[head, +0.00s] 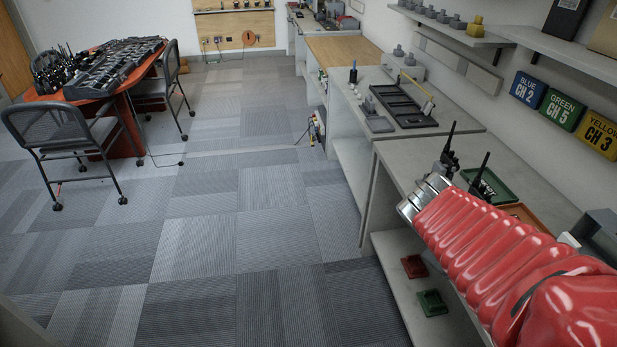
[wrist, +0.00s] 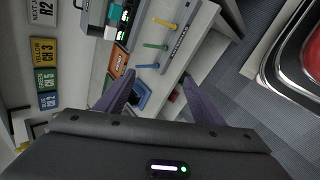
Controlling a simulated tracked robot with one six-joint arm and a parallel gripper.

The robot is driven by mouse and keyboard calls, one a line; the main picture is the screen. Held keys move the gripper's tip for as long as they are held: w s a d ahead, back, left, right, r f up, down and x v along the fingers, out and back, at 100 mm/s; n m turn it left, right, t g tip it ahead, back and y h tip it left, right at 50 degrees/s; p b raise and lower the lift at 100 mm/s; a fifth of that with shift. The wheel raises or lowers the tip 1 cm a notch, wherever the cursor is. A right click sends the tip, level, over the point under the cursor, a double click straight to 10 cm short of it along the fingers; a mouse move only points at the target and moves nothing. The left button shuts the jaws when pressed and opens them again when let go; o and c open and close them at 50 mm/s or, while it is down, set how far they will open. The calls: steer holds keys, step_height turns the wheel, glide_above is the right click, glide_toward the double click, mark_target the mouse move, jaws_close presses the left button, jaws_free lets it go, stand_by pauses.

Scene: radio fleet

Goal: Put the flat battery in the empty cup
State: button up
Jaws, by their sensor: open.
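In the wrist view, my gripper (wrist: 162,84) is open, its two purple fingers wide apart above the bench edge with nothing between them. A dark charger-like unit (wrist: 122,20) stands at the top of that view, with teal blocks (wrist: 117,12) in it and small lights. I cannot tell which of its cups is empty, nor pick out the flat battery. My red-sleeved arm hides much of the near bench in the head view.
An orange tray (wrist: 119,62) and a blue tray (wrist: 142,92) lie on the bench. Yellow, green and blue pegs (wrist: 165,23) stand near its edge. A radio (head: 449,152) and green tray (head: 500,190) show beside my arm. Red (head: 414,266) and green (head: 431,302) trays lie on the shelf below.

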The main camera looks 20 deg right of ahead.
steer(key=w+a+r+m+t+y, duration=0.1)
steer(key=a+y, duration=0.3)
steer(key=a, duration=0.9)
steer(key=w+a+r+m+t+y, duration=0.1)
steer(key=w+a+r+t+y, duration=0.1)
steer(key=a, duration=1.1)
steer(key=shift+a+r+m+t+y, duration=0.15)
steer(key=shift+r+m+t+y, duration=0.15)
steer(key=shift+t+y, duration=0.7)
steer(key=shift+o, duration=0.7)
